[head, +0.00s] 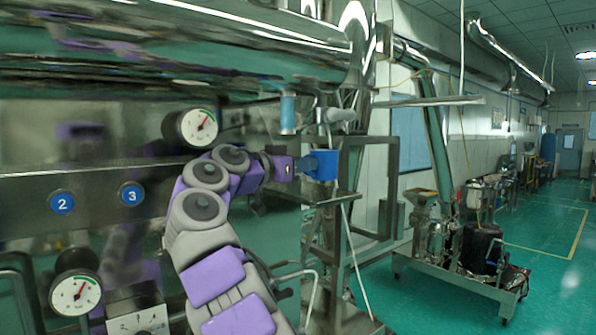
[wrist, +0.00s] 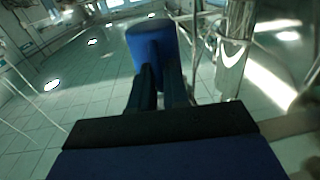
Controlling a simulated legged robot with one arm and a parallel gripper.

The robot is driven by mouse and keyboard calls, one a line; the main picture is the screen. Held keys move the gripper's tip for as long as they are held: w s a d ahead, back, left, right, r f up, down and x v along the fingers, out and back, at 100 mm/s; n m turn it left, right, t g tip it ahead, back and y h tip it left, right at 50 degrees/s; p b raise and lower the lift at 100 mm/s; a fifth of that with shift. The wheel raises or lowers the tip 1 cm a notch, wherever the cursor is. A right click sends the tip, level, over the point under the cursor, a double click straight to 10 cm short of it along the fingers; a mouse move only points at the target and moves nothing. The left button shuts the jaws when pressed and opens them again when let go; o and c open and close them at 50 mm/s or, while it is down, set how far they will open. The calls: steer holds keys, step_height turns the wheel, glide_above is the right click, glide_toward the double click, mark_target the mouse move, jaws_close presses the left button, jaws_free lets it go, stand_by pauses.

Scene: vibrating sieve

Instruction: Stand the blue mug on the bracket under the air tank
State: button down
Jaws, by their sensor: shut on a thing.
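The blue mug (head: 322,164) is in my gripper (head: 301,166), held out in the air at the middle of the head view. In the wrist view the mug (wrist: 146,38) shows at the far end of the two dark fingers (wrist: 160,82), which are shut on its near side. The mug's opening is not clear in either view. A large shiny steel cylinder (head: 230,45), apparently the air tank, runs across the top of the head view, above the mug. A metal frame (head: 366,190) stands just right of the mug; I cannot tell which part is the bracket.
A panel with a pressure gauge (head: 197,127), a lower gauge (head: 75,292) and blue buttons (head: 131,194) lies left of my arm. A small blue-topped cylinder (head: 287,114) hangs above my gripper. A wheeled machine (head: 455,250) stands right; green floor beyond is open.

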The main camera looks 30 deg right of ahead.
steer(key=w+d+p, duration=0.2)
steer(key=w, duration=0.2)
steer(key=shift+d+f+p, duration=0.25)
steer(key=shift+d+p, duration=0.15)
steer(key=shift+s+a+f+b, duration=0.1)
steer(key=shift+a+f+b, duration=0.1)
steer(key=shift+f+b, duration=0.35)
steer(key=shift+a+f+b, duration=0.15)
steer(key=shift+f+b, duration=0.2)
steer(key=shift+f, duration=0.95)
steer(key=shift+d, duration=0.15)
steer(key=c, duration=1.1)
jaws_free()
steer(key=shift+r, duration=0.1)
